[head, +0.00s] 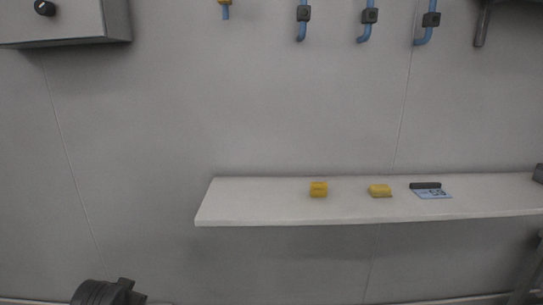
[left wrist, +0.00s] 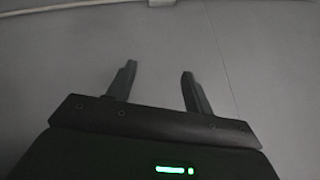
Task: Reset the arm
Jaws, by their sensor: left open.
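My left gripper (left wrist: 156,80) shows in the left wrist view with its two dark fingers spread apart. Nothing is between them, and a plain grey surface lies beyond. In the head view, a dark rounded part of my left arm (head: 105,292) shows at the bottom left edge, well to the left of and below the shelf. The left fingers cannot be made out there. My right gripper is in neither view.
Blue pipes (head: 302,20) and a grey box (head: 75,22) are on the wall above. The wall left of the shelf is clear.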

